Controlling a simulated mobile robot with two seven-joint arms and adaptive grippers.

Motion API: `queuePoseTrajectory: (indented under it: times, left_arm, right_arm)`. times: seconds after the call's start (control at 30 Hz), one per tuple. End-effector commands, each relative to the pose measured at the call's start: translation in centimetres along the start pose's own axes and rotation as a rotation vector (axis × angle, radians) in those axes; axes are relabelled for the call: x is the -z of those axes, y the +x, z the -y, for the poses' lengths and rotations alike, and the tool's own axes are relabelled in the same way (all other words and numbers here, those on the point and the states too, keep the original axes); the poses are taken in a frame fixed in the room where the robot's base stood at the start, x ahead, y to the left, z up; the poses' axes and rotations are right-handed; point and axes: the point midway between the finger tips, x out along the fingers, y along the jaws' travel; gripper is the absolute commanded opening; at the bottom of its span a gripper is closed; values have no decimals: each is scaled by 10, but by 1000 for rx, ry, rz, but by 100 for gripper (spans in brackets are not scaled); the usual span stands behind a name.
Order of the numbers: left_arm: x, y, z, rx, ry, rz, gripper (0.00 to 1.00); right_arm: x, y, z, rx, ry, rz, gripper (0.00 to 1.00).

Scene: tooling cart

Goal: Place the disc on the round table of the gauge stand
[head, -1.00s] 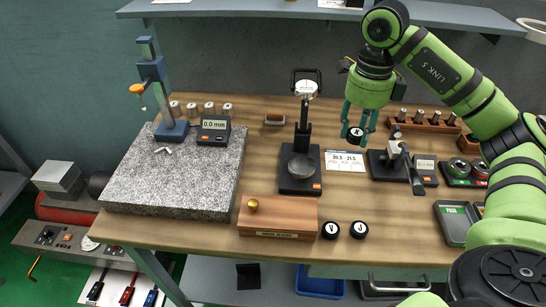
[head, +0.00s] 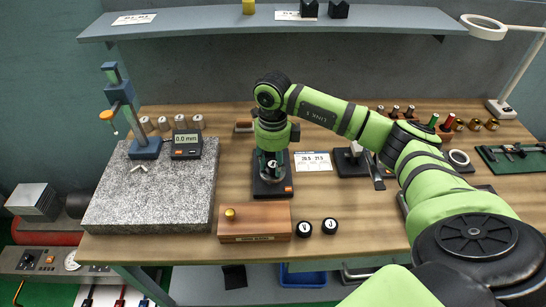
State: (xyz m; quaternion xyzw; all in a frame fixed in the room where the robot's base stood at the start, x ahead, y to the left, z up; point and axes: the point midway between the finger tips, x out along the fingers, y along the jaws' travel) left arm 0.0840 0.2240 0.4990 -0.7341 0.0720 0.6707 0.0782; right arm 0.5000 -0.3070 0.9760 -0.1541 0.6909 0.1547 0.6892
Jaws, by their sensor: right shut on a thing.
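My right gripper (head: 271,165) is shut on a black disc (head: 271,163) with a white face, and points down over the gauge stand (head: 276,192). I cannot tell whether the disc touches the table. My left gripper is not in view.
Two more black-and-white discs (head: 304,228) (head: 330,226) lie in front, right of a wooden box (head: 254,221) with a brass knob. A granite plate (head: 150,205) with a blue stand is at left. A white card (head: 313,161) and another small stand (head: 350,162) are at right.

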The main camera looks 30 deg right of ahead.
Motion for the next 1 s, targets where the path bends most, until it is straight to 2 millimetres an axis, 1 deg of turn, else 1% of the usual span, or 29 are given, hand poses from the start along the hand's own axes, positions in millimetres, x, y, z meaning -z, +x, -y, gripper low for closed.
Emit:
queuePoseTrajectory:
  times: [0.23,0.37,0.4,0.43,0.77,0.83,0.87,0.93,1.0]
  left_arm:
    - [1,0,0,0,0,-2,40]
    - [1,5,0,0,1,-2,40]
    - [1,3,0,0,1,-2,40]
    - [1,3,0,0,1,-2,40]
    - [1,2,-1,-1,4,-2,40]
    - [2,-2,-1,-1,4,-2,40]
    - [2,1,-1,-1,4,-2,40]
    - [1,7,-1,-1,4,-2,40]
    - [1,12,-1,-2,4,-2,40]
  right_arm:
    - [0,1,0,1,-1,2,0]
    - [0,6,0,1,-1,2,0]
    - [0,4,0,0,-1,1,54]
    - [0,4,0,0,-1,1,62]
    - [0,3,0,1,0,1,62]
    - [0,-2,0,1,0,1,62]
    - [0,-2,0,1,-1,3,62]
    - [-2,-10,1,3,-1,6,62]
    - [-1,-22,1,4,-2,7,62]
